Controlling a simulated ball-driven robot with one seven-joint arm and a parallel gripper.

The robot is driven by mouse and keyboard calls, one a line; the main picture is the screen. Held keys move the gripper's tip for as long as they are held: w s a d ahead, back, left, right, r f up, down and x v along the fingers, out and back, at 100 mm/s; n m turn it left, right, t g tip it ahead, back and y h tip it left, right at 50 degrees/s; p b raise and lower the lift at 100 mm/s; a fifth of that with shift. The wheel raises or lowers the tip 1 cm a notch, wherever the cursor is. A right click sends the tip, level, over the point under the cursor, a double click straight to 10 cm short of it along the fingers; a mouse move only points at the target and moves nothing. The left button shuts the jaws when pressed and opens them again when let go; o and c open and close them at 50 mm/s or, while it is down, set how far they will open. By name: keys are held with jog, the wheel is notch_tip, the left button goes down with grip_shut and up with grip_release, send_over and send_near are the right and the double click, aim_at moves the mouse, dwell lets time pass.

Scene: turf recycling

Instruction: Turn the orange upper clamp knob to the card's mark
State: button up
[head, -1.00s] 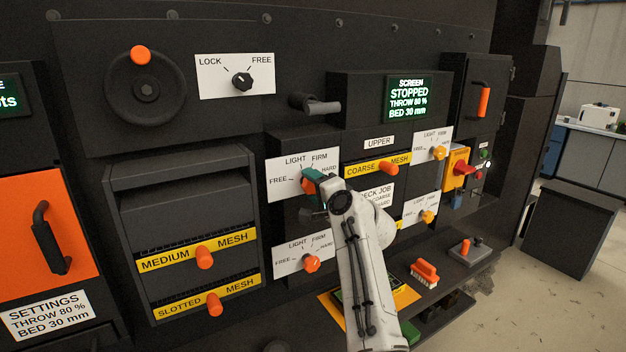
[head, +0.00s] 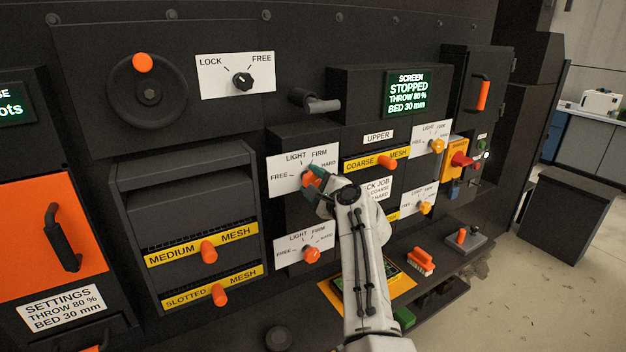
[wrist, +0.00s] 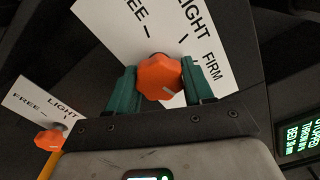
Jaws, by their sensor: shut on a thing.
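The orange upper clamp knob (wrist: 160,77) sits between the two teal fingers of my gripper (wrist: 160,84) in the wrist view. The fingers are shut on its sides. In the head view the knob (head: 310,180) is partly covered by my gripper (head: 316,182). Its white dial card (head: 284,161) reads FREE, LIGHT, FIRM and HARD. A pale line shows on the knob's face, but I cannot tell which mark the knob points to. A white job card (head: 378,188) right of my wrist is partly hidden; COARSE shows, and a fainter word below looks like HARD.
A second orange knob (head: 312,255) with a similar card is below. Yellow knobs (head: 437,146) are to the right. A black lever (head: 316,103) sticks out above my gripper. An orange-handled coarse mesh drawer (head: 386,162) is close right. A brush (head: 421,261) lies on the shelf.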

jog(key=shift+d, duration=0.3)
jog(key=o, duration=0.8)
jog(key=shift+w+d+f, duration=0.1)
jog(key=shift+o, duration=1)
jog(key=shift+a, duration=0.2)
jog(key=b+v, duration=0.1)
jog(key=v, duration=1)
